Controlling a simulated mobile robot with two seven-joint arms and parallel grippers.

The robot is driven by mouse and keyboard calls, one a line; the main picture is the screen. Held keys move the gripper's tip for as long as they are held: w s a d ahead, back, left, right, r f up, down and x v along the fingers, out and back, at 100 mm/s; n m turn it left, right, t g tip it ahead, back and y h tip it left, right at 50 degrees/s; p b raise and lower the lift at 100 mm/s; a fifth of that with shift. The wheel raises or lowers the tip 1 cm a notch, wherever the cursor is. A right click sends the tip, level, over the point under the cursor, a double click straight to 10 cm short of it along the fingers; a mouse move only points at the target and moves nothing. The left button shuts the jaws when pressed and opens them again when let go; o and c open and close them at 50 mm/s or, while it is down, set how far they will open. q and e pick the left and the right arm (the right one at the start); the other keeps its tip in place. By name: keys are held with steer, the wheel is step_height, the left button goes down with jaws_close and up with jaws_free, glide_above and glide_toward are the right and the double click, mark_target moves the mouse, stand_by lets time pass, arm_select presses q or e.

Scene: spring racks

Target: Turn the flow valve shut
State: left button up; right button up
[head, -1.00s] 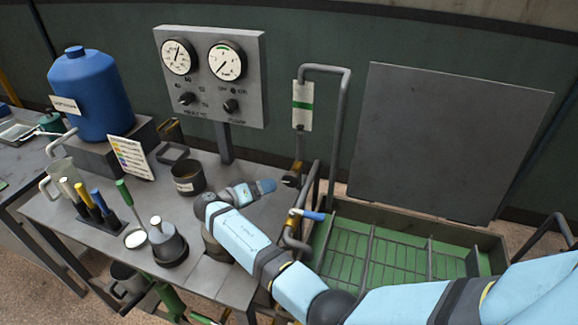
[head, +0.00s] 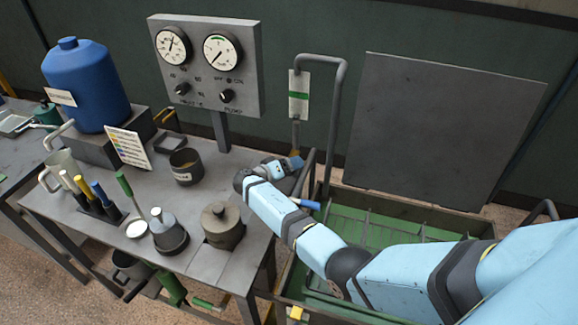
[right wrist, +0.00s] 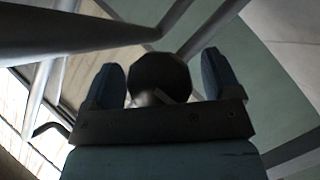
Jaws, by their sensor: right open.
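In the right wrist view, a dark round valve knob (right wrist: 160,80) sits between the two blue fingers of my right gripper (right wrist: 160,72). The fingers are open, with a gap on each side of the knob. In the head view, my right gripper (head: 291,163) is at the lower end of the thin upright pipe (head: 295,130), under a white and green tag (head: 299,94). There the gripper mostly hides the knob. A blue lever handle (head: 305,203) shows just below, beside my arm. My left gripper is not in view.
A green tank (head: 350,215) with a grid lies right of the bench (head: 205,262), with a tall bent pipe (head: 341,110) close to my gripper. A gauge panel (head: 207,65) stands behind. A dark cup (head: 186,167) and a lidded pot (head: 222,225) stand left of my arm.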

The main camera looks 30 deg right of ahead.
steer(key=c, duration=0.9)
steer(key=shift+f+m+y+b, duration=0.25)
steer(key=shift+m+y+b, duration=0.05)
steer(key=shift+b, duration=0.4)
steer(key=shift+f+m+t+y+b, duration=0.1)
steer(key=shift+m+t+y+b, duration=0.5)
steer(key=shift+b, duration=0.5)
steer(key=shift+s+a+f+m+y+b, duration=0.1)
steer(key=shift+s+f+m+y+b, duration=0.05)
steer(key=shift+m+y+b, duration=0.85)
steer(key=shift+t+b, duration=0.3)
steer(key=shift+b, duration=0.25)
